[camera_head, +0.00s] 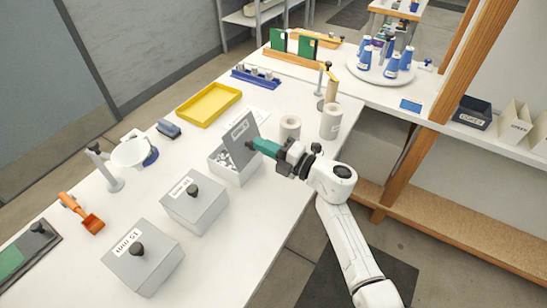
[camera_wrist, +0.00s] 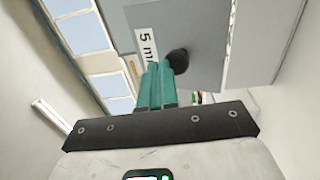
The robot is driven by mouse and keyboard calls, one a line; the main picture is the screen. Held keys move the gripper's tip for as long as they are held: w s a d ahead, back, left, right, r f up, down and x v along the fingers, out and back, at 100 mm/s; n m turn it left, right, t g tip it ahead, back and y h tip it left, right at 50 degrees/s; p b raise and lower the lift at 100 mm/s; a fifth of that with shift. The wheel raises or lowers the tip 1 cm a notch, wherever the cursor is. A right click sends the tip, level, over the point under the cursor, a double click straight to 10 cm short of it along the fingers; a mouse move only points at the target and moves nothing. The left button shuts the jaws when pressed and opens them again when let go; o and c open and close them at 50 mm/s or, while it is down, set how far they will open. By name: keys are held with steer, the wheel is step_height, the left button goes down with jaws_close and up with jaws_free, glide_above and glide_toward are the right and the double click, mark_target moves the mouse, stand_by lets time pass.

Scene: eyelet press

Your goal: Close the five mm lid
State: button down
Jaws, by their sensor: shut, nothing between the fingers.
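The five mm box (camera_head: 236,172) is a light grey box on the white bench, with small pale pieces inside. Its grey lid (camera_head: 238,134) stands raised, nearly upright, and is open. In the wrist view the lid (camera_wrist: 195,22) fills the upper right, with a white label (camera_wrist: 146,42) reading "5 m", its end hidden by a finger, and a black knob (camera_wrist: 178,61). My gripper (camera_head: 252,144) has teal fingers, shut and empty, at the lid's right side. In the wrist view the fingertips (camera_wrist: 160,66) are right beside the knob; I cannot tell whether they touch.
Two similar grey boxes with closed lids (camera_head: 193,190) (camera_head: 136,240) stand nearer on the bench. Two pale rolls (camera_head: 290,127) (camera_head: 331,121) stand close to my arm.

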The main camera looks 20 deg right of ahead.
mark_target(241, 133)
steer(key=shift+r+x, duration=0.2)
steer(key=shift+x, duration=0.55)
steer(key=shift+r+x, duration=0.15)
steer(key=shift+x, duration=0.55)
steer(key=shift+b+x, duration=0.55)
steer(key=shift+x, duration=0.95)
